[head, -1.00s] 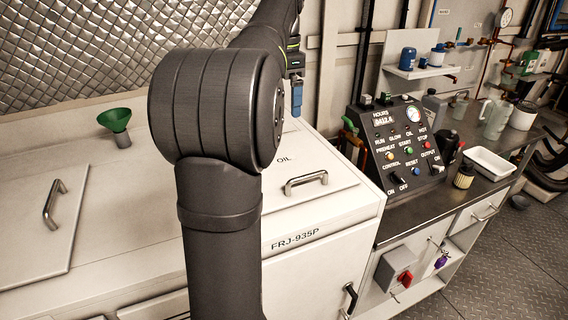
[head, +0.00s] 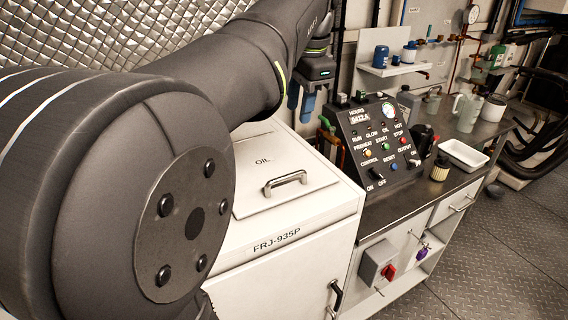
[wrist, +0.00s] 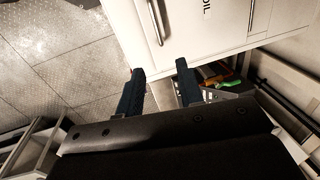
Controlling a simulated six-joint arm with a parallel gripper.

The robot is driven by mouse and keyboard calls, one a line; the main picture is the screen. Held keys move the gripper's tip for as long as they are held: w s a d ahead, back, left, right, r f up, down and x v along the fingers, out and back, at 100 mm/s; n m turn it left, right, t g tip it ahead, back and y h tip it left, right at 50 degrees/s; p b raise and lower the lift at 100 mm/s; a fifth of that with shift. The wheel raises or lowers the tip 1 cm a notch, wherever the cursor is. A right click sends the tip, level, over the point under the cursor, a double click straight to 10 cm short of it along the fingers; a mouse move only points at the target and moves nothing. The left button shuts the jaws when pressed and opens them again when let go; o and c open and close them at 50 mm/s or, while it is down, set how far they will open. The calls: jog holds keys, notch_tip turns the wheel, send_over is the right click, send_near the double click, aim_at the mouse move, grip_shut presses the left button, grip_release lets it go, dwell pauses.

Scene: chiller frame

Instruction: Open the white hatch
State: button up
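The white hatch (head: 250,188), marked OIL, lies closed on top of the white FRJ-935P cabinet (head: 285,275). Its silver bar handle (head: 285,182) stands on its near part. In the wrist view the hatch (wrist: 185,22) and its handle (wrist: 155,22) show at the top, ahead of the fingertips. My gripper (head: 301,106) hangs above and beyond the hatch, near the control panel's left side. The wrist view shows its two dark blue fingers (wrist: 160,88) apart with nothing between them. The gripper is clear of the handle. My arm hides the hatch's left part.
The control panel (head: 385,145) with knobs and buttons stands right of the cabinet on a dark bench. A wall shelf (head: 408,68) with blue containers is behind it. A white tray (head: 464,156) sits farther right. Patterned metal floor (head: 490,260) is open at the lower right.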

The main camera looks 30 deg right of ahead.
send_near(290, 174)
jog(key=f, duration=0.2)
jog(key=w+f, duration=0.1)
jog(key=f, duration=0.5)
jog(key=shift+w, duration=0.2)
jog(key=shift+r, duration=0.1)
grip_shut()
